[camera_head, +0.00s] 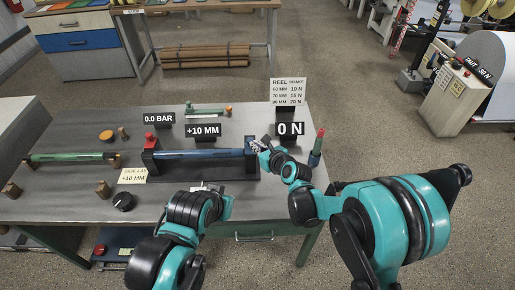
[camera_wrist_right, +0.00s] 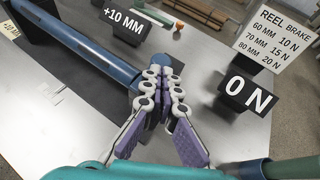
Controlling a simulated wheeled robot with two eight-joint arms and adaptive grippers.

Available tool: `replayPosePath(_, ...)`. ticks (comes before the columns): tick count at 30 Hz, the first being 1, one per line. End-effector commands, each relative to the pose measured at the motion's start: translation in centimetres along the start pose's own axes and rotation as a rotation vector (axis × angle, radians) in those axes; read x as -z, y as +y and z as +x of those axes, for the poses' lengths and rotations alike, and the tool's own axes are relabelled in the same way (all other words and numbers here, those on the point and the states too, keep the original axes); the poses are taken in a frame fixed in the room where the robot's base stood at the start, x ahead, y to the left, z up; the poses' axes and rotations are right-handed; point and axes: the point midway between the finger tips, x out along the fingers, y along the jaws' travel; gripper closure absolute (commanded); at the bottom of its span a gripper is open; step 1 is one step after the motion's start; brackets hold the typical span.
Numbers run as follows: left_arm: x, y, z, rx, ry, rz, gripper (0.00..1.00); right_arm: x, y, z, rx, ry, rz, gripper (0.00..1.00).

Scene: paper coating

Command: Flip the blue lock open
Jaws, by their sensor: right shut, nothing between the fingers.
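A blue bar (camera_head: 200,154) lies across a dark stand on the table. In the right wrist view the blue bar (camera_wrist_right: 88,45) runs in from the upper left to a dark end support with a blue part (camera_wrist_right: 164,60), perhaps the lock, partly hidden behind my fingers. My right gripper (camera_head: 259,146) is shut and empty at the bar's right end. In the right wrist view its fingertips (camera_wrist_right: 160,74) are together close to that blue part; I cannot tell whether they touch it. My left gripper (camera_head: 207,188) is mostly hidden by its own arm, in front of the stand.
A "0 N" display (camera_head: 290,129) stands just right of my right gripper. A "+10 MM" display (camera_head: 203,131) stands behind the bar. A red block (camera_head: 151,142) is at the stand's left end. A green roller (camera_head: 70,156) lies at the left. A blue-red upright (camera_head: 317,146) stands at the right edge.

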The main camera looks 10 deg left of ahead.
Motion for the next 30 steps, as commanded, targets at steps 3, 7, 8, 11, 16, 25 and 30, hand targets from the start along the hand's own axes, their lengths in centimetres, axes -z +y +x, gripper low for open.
replayPosePath(3, 0.0, 0.0, 0.0, 0.0, 0.0, 0.0, 1.0, 0.0, 0.0, 0.0, 0.0, 0.0, 0.0, 1.0)
replayPosePath(7, 0.0, 0.0, 0.0, 0.0, 0.0, 0.0, 1.0, -0.3, -0.4, 0.7, 0.0, 0.0, 0.001, 1.0)
replayPosePath(8, 0.0, 0.0, 0.0, 0.0, 0.0, 0.0, 1.0, -0.4, -0.6, 1.0, 0.0, 0.0, 0.001, 1.0)
replayPosePath(11, 0.0, 0.0, 0.0, 0.0, 0.0, 0.0, 1.0, -1.1, -1.4, 2.5, 0.0, 0.0, 0.002, 1.0)
replayPosePath(16, 0.0, 0.0, 0.1, 0.0, 0.0, 0.0, 1.0, -1.8, -2.4, 4.1, 0.0, 0.0, 0.001, 1.0)
replayPosePath(25, 0.0, 0.0, 0.1, 0.0, 0.0, 0.0, 1.0, -1.8, -2.3, 4.0, 0.0, 0.0, 0.001, 1.0)
replayPosePath(30, -0.1, 0.0, 0.1, 0.0, 0.0, 0.0, 1.0, -1.7, -2.8, 3.5, 0.0, 0.001, 0.001, 1.0)
